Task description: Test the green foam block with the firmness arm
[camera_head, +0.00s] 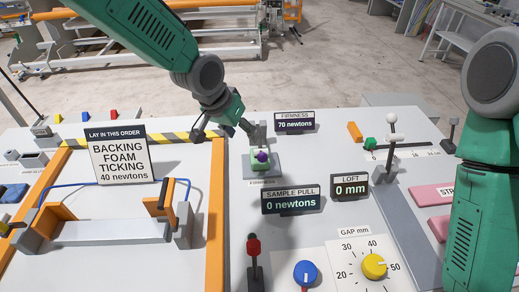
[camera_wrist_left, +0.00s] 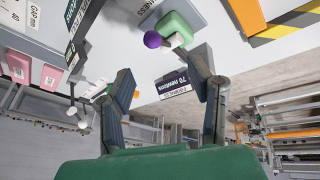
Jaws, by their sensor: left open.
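The green foam block (camera_head: 259,168) sits on a small grey pad behind the middle of the white table. A purple ball (camera_head: 262,156) is pressed against or rests on the block; which of these I cannot tell. It looks like the firmness arm's knob. In the left wrist view the block (camera_wrist_left: 185,27) and the ball (camera_wrist_left: 153,40) show just beyond my fingertips. My left gripper (camera_head: 226,131) is open and empty, just behind and left of the block, apart from it. The firmness display (camera_head: 294,122) reads 70 newtons. My right gripper is out of view.
Sample pull (camera_head: 290,199) and loft (camera_head: 350,187) displays read 0 newtons and 0 mm in front of the block. An orange frame (camera_head: 215,220) and order sign (camera_head: 118,158) stand left. A red-topped lever (camera_head: 254,260), blue knob (camera_head: 305,273) and yellow dial (camera_head: 374,266) are in front.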

